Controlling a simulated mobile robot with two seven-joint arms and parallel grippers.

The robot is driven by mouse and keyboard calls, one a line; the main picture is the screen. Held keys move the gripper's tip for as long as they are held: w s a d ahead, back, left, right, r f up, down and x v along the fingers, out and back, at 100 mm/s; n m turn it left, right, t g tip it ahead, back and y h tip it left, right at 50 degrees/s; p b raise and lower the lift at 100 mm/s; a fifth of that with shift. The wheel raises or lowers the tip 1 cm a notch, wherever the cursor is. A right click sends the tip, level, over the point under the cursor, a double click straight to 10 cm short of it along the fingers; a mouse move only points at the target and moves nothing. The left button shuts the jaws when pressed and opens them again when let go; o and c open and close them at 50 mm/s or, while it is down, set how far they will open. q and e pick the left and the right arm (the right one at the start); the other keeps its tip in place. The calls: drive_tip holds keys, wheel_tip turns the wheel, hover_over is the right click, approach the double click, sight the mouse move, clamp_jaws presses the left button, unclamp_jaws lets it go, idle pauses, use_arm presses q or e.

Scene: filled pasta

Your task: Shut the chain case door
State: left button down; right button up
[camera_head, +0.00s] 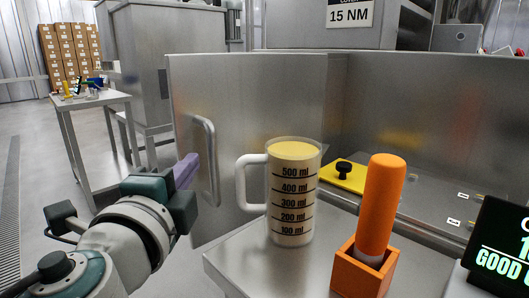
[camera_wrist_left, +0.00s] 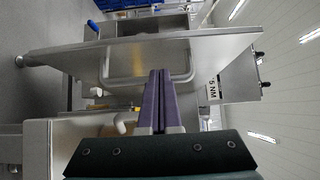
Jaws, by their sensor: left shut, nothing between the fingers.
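The chain case door (camera_head: 255,110) is a flat brushed-metal panel standing open at an angle to the case (camera_head: 440,110). Its D-shaped handle (camera_head: 211,150) is near the panel's left edge. My left gripper (camera_head: 187,168) has purple fingers and is just left of the handle, by the door's free edge. In the left wrist view the fingers (camera_wrist_left: 158,75) are shut together and empty, with their tips in front of the door (camera_wrist_left: 210,45) and close to the handle (camera_wrist_left: 105,68). I cannot tell whether they touch it. My right gripper is not in view.
A measuring jug (camera_head: 292,200) of yellow liquid and an orange-handled tool in an orange holder (camera_head: 365,270) stand on a metal surface (camera_head: 240,262) before the door. A display (camera_head: 500,250) is at right. A side table (camera_head: 90,103) stands back left. Floor at left is clear.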

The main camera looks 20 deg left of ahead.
sight(185, 151)
use_arm(q)
drive_tip(key=shift+w+a+f, duration=0.1)
drive_tip(key=shift+w+a, duration=0.3)
drive_tip(key=shift+a, duration=0.5)
drive_tip(key=shift+w+a, duration=0.35)
drive_tip(key=shift+a, duration=0.5)
